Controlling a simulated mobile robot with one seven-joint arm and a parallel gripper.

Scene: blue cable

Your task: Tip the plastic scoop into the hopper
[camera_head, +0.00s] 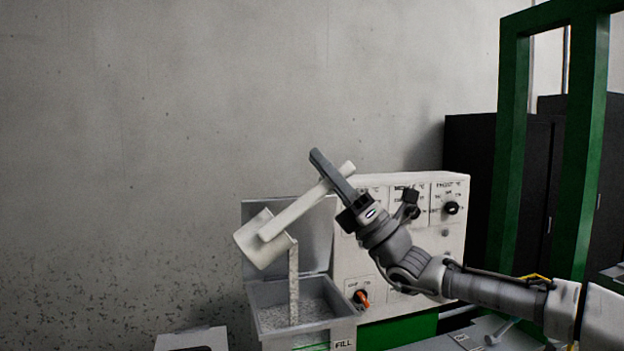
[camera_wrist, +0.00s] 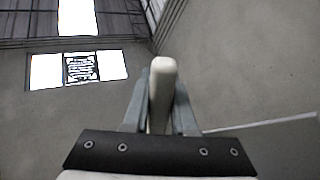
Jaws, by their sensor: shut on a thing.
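The white plastic scoop (camera_head: 263,240) is held in the air above the hopper, tilted with its bowl lower than its handle. A stream of pale granules (camera_head: 293,285) falls from the bowl's right edge into the hopper (camera_head: 268,295). The hopper is a grey open box with its lid (camera_head: 312,236) raised behind it, and pale granules lie inside. My gripper (camera_head: 328,168) is shut on the scoop's handle. In the wrist view the handle (camera_wrist: 162,80) sits between the two fingers (camera_wrist: 160,110); the bowl is out of that view.
A white control panel (camera_head: 405,225) with black knobs and an orange-red switch (camera_head: 361,298) stands right behind the hopper, close to my arm. A green frame (camera_head: 510,140) and dark cabinets (camera_head: 470,165) are at the right. The space left of the scoop is clear up to the wall.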

